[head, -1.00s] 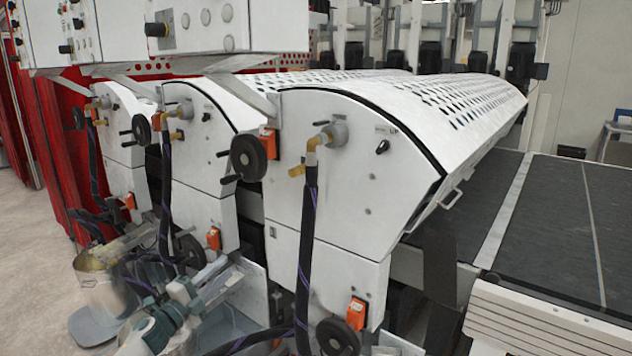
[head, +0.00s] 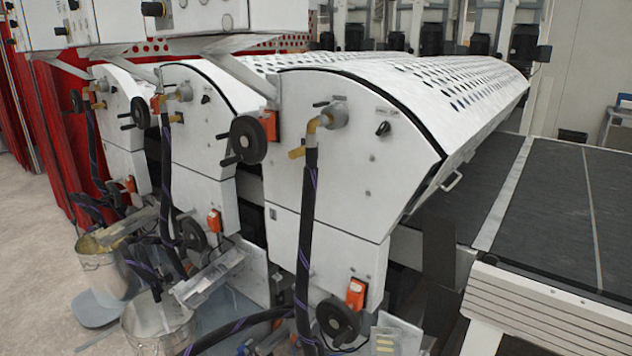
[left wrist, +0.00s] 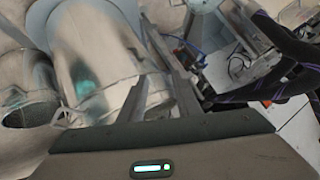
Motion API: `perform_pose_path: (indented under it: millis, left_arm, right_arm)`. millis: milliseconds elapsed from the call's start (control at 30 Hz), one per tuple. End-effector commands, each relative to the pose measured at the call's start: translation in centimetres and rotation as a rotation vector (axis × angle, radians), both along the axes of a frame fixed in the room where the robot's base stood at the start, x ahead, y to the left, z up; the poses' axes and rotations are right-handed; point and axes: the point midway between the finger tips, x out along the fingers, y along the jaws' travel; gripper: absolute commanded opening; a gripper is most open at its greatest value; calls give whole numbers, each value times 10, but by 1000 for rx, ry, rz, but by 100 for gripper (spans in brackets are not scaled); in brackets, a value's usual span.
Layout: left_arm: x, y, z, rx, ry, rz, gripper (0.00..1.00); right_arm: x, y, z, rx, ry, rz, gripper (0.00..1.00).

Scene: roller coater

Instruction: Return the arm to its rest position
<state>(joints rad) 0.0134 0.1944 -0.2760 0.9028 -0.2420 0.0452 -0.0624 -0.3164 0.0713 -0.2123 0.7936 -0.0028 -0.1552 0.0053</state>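My left gripper (left wrist: 176,88) shows only in the left wrist view. Neither arm nor gripper shows in the head view. My right gripper is in no view.
The white roller coater (head: 345,185) stands in front, with handwheels (head: 248,140) and hanging dark hoses (head: 306,240). Two metal buckets (head: 103,268) (head: 158,325) stand at lower left. A dark conveyor (head: 560,205) lies right. The pale floor (head: 35,260) at left is clear.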

Motion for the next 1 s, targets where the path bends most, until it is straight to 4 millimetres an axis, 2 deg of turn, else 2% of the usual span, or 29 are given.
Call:
perform_pose_path:
  millis: [33,100,167,300,500,600,700,800,1000]
  left_arm:
    - [-31,-3,-21,-21,56,29,30]
    - [-68,-7,-44,-48,126,69,30]
    - [-102,-10,-62,-68,186,103,30]
    - [-181,-19,-99,-114,324,183,30]
    - [-291,-34,-135,-167,504,290,30]
    - [-332,-40,-144,-185,570,330,30]
    - [-358,-44,-149,-196,612,357,30]
    - [-371,-46,-151,-201,632,370,30]
    - [-373,-46,-152,-201,636,372,30]
  right_arm:
    - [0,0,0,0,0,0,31]
    - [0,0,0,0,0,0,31]
    - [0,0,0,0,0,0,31]
    - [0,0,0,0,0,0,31]
    - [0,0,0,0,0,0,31]
    - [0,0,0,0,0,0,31]
    - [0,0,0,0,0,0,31]
    - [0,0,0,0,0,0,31]
    - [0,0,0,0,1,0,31]
